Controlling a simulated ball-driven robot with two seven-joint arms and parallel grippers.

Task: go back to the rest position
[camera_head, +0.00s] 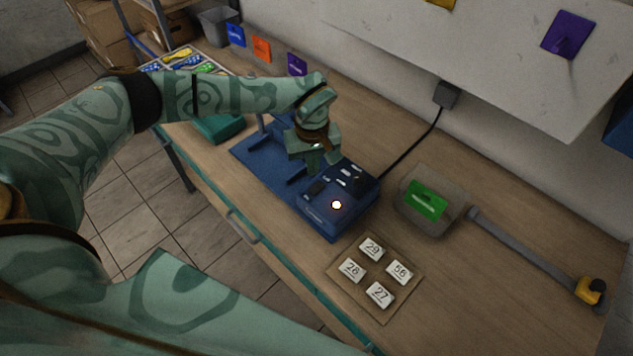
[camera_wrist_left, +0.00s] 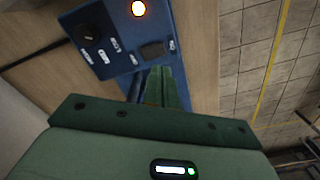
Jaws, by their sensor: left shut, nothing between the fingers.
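My left gripper (camera_head: 318,166) is shut and empty. It hangs over the blue printing machine (camera_head: 332,212), near the left side of its control panel. In the left wrist view the closed fingers (camera_wrist_left: 162,88) point at the edge of the panel (camera_wrist_left: 118,40), which carries a black knob, a dark switch and a glowing round light. I cannot tell whether the fingertips touch the machine. My right gripper is not in view.
A board with several numbered blocks (camera_head: 345,290) lies in front of the machine. A container with a green block (camera_head: 425,200) stands to its right. A compartment tray (camera_head: 222,70) and a grey bin (camera_head: 216,28) are at the back left.

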